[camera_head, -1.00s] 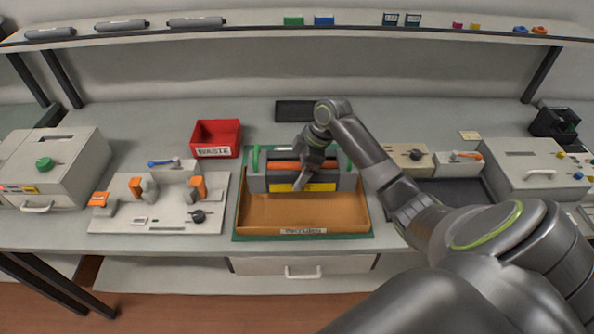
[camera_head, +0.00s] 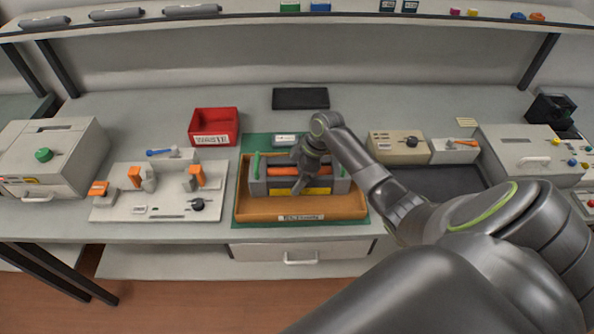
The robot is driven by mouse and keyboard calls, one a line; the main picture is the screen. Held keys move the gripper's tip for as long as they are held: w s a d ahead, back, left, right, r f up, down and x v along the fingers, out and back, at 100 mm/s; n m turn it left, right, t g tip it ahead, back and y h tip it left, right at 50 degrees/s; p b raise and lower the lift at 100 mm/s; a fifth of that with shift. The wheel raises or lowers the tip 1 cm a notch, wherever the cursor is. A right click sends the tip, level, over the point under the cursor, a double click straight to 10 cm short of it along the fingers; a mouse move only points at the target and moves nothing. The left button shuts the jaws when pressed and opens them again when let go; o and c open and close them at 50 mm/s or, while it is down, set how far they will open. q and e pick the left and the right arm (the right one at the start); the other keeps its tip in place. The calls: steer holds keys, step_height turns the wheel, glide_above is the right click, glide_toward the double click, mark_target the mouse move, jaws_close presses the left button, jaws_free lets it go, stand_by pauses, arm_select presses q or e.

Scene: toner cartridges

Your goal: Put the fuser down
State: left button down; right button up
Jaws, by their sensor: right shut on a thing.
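The fuser is a grey block (camera_head: 258,188) with an orange roller, a yellow label and a green lever at its left end. It is in or just over the brown tray (camera_head: 270,211); I cannot tell whether it touches the bottom. The tray lies on a green mat (camera_head: 258,141). My right gripper (camera_head: 303,178) comes from above and is shut on the fuser near its middle. The fingertips partly hide the roller and label. My left gripper is not in view.
A red waste bin (camera_head: 214,127) stands behind left. A pale fixture with orange clamps (camera_head: 150,207) is left of the tray. A black pad (camera_head: 300,98) lies behind.

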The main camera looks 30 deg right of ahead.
steer(key=o, duration=1.8)
steer(key=shift+o, duration=0.2)
steer(key=shift+r, duration=0.15)
steer(key=shift+d+r, duration=0.1)
steer(key=shift+r, duration=0.1)
steer(key=b+v, duration=0.2)
steer(key=v, duration=0.8)
steer(key=shift+s+d+r, duration=0.1)
steer(key=shift+s+r, duration=0.05)
steer(key=shift+s+d+r, duration=0.1)
steer(key=shift+s+r, duration=0.05)
steer(key=shift+r, duration=0.4)
steer(key=shift+f, duration=0.15)
